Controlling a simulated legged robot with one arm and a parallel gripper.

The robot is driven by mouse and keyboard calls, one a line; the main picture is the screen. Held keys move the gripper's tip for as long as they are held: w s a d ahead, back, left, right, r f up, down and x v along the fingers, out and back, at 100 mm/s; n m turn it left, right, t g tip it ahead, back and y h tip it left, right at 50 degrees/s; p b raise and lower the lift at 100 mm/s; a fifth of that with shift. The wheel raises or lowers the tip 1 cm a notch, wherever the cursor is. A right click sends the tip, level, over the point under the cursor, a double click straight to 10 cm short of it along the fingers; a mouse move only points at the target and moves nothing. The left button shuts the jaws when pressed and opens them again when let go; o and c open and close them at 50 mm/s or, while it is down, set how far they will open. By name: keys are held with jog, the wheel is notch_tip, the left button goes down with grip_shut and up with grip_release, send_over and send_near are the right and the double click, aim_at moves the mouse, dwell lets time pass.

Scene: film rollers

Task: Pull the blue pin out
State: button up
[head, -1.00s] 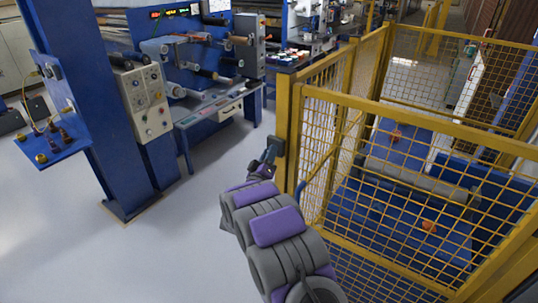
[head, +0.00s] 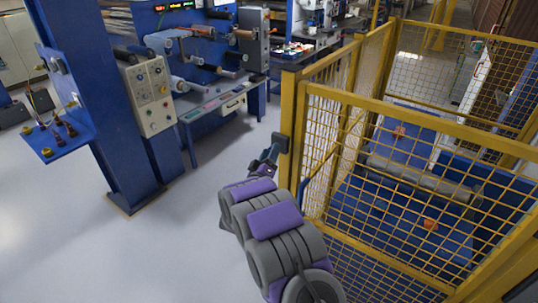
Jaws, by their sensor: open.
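I cannot clearly make out a blue pin in the head view. A small dark latch block (head: 281,143) is fixed to the near corner post of the yellow cage. My gripper (head: 270,157) is at the end of my purple and grey arm, just left of that post and close below the latch block. Its jaws are open, and nothing shows between them. Whether it touches the latch block cannot be told. A thin blue curved bar (head: 303,187) shows just right of the post, partly behind my arm.
The yellow mesh cage (head: 420,125) fills the right side, with blue machinery and a grey roller (head: 425,182) inside. A blue column (head: 85,100) with a control box (head: 148,95) and small shelf (head: 58,140) stands left. The floor between is clear.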

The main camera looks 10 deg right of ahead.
jog(key=p+v, duration=0.1)
jog(key=v, duration=1.6)
jog(key=shift+s+a+f+p, duration=0.15)
jog(key=shift+a+p, duration=0.05)
jog(key=shift+p, duration=0.1)
